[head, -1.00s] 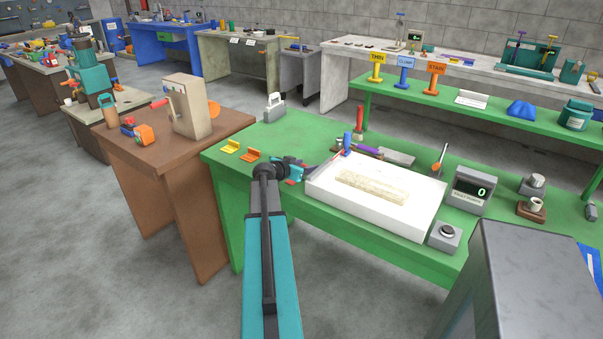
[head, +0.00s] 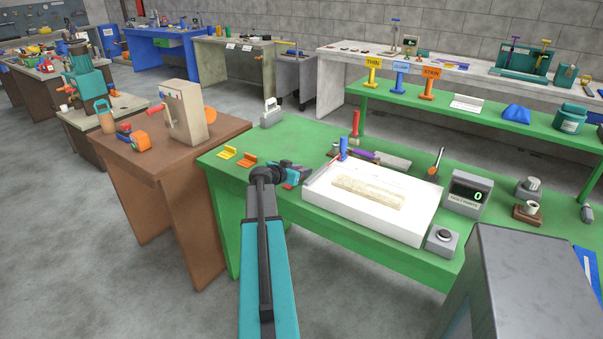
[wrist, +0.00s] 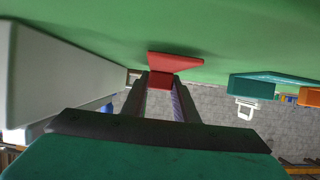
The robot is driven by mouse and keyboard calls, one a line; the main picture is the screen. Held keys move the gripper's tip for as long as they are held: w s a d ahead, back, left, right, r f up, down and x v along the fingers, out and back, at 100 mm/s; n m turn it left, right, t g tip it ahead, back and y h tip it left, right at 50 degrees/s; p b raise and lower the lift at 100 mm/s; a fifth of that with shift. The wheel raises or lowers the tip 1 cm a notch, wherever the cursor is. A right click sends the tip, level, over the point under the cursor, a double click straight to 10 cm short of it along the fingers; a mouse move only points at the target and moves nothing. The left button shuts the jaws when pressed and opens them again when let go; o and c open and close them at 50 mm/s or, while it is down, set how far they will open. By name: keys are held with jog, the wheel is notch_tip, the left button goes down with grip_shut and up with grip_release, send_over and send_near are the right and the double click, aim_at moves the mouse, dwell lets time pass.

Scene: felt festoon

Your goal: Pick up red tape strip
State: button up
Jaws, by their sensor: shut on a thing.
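The red tape strip (wrist: 174,63) is a small bent red piece at the middle of the wrist view. My gripper (wrist: 162,78) is shut on it, with a dark finger on each side of its near part. Its wider far part sticks out past the fingertips, against the green bench top (wrist: 120,25). I cannot tell whether it touches the bench. In the head view my gripper (head: 302,174) is low over the green bench, just left of the white tray, and the strip is mostly hidden there.
The white tray (head: 419,223) with a beige slab (head: 368,191) is close on the right. A yellow piece (head: 227,153) and an orange piece (head: 248,160) lie to the left. A blue-handled tool (head: 342,148) stands behind the tray. A display box (head: 468,194) is further right.

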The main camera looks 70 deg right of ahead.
jog(key=shift+r+b, duration=0.75)
jog(key=shift+r, duration=4.05)
